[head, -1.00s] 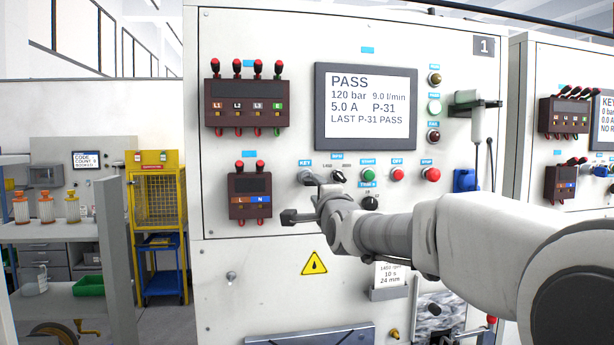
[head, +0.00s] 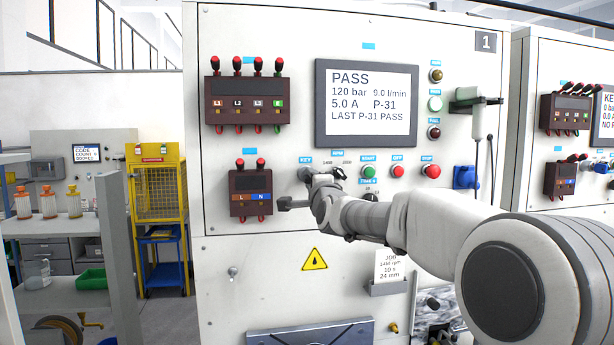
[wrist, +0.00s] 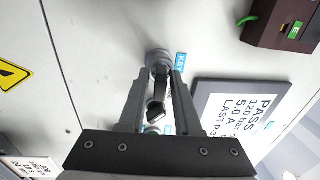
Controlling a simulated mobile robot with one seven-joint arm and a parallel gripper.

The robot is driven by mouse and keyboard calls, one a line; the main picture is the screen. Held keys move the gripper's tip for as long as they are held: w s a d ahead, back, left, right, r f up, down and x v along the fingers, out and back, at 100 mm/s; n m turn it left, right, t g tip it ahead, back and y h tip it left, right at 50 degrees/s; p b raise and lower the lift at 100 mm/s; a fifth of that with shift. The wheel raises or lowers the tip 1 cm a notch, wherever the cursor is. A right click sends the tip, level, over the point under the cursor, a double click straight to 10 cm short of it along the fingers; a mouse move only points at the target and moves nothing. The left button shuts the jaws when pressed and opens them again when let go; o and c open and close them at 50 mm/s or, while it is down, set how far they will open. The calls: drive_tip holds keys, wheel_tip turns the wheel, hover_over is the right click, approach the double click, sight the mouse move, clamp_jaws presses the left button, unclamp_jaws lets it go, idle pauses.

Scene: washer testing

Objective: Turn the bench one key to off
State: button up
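The bench one key switch (head: 305,173) sits under the blue KEY label on the panel of the bench marked 1. My gripper (head: 312,181) is right at it in the head view and partly covers it. In the wrist view the round metal switch (wrist: 157,59) lies just beyond the fingertips. My gripper (wrist: 159,75) is open there, one finger on each side of the switch's line. A dark piece with a pale end (wrist: 155,112) shows between the fingers, with gaps beside it. I cannot tell whether it is the key's handle or whether a finger touches it.
The bench screen (head: 367,103) reads PASS. Green and red buttons (head: 397,170) sit right of my gripper. A red-capped terminal block (head: 250,194) is close on the left. A second bench (head: 560,230) stands at the right, a yellow cage (head: 157,190) at the left.

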clamp_jaws()
